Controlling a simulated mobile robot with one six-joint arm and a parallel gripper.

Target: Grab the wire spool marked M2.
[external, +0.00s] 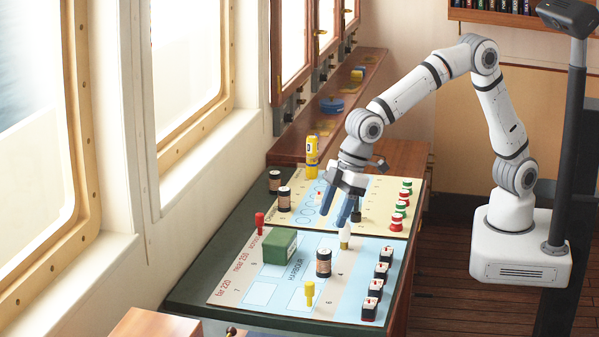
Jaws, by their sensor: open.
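Several dark, spool-like cylinders with pale bands stand on the chart table. One spool (275,181) is at the far left, and a second spool (284,199) stands close in front of it. A third spool (323,263) stands on the near chart, right of the green box. Their markings are too small to read, so I cannot tell which is M2. My gripper (335,214) is open, with its blue fingers pointing down above the far chart. It is empty, to the right of the two far spools and beyond the third.
A green box (279,247), red peg (259,222), white bottle (345,236) and yellow peg (309,293) stand on the near chart. A yellow torch-like object (312,155) stands at the back. Black-and-white blocks (376,289) and red-and-green pieces (398,217) line the right side.

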